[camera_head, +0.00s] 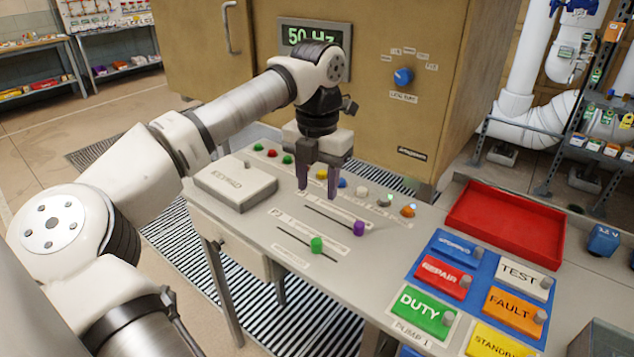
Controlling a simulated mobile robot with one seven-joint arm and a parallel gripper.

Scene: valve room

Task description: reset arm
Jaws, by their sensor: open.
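My arm reaches in from the left and bends down over the grey control desk (240,225). My gripper (317,190) points downward with its two dark fingers apart and nothing visible between them. It hangs over the desk near the row of coloured buttons and in front of the display. I cannot tell how high the fingertips are above the desk top. The fingers partly hide the buttons behind them.
A keypad box (236,183) sits left of my gripper. Sliders with a purple knob (359,228) and a green knob (316,244) lie in front. A brown cabinet (400,110) stands behind.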

